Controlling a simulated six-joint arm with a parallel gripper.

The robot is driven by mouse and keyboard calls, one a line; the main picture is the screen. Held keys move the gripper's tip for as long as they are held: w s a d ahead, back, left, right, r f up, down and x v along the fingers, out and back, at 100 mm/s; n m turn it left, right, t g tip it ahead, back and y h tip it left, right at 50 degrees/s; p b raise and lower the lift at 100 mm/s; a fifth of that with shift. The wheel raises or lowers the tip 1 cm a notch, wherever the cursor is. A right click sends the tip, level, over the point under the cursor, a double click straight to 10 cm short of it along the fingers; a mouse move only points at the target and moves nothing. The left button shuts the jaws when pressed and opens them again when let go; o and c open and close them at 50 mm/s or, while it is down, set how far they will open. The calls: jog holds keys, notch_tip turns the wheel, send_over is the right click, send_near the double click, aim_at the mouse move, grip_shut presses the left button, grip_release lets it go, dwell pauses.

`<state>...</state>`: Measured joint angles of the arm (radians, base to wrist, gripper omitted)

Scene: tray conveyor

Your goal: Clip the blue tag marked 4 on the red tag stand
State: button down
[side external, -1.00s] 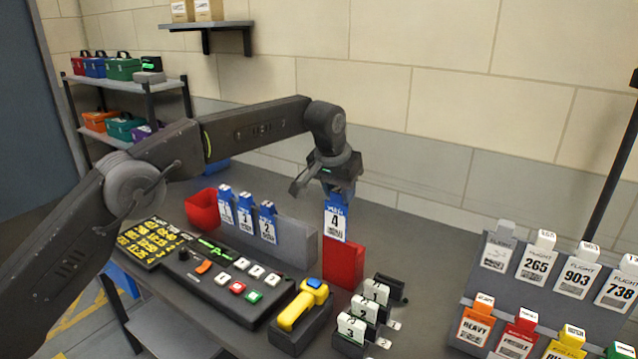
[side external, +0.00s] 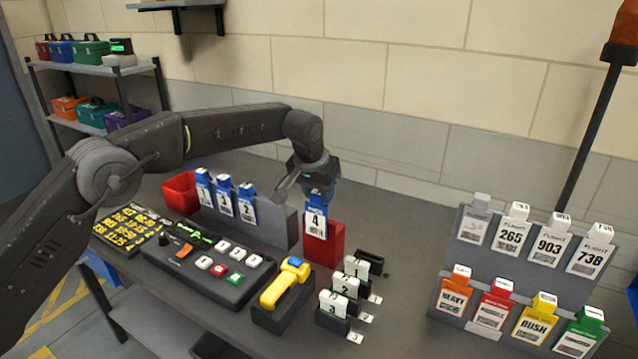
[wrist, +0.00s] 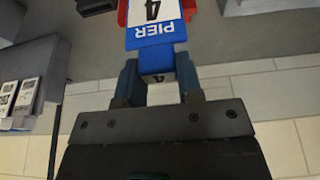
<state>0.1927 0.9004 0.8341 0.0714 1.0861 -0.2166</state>
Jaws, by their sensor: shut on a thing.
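The blue tag marked 4 (side external: 316,224) is upright, its white face toward the side camera. My gripper (side external: 319,193) is shut on its blue top from above. The tag's lower part overlaps the upper front of the red tag stand (side external: 325,252); I cannot tell whether its clip is seated on the stand's edge. In the wrist view the blue tag (wrist: 154,35) sits between the two fingers of my gripper (wrist: 158,72), with red of the stand (wrist: 189,6) showing beside its face.
A grey stand (side external: 277,226) with blue tags 1, 3 and 2 is left of the red stand. A red bin (side external: 181,193), control panel (side external: 208,268) and yellow handheld device (side external: 285,284) are near. Numbered white tags (side external: 346,286) are in front; a flight-tag rack (side external: 455,283) is right.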

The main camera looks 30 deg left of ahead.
aim_at(319, 206)
jog(key=shift+f, duration=1.95)
jog(key=c, duration=0.7)
grip_release()
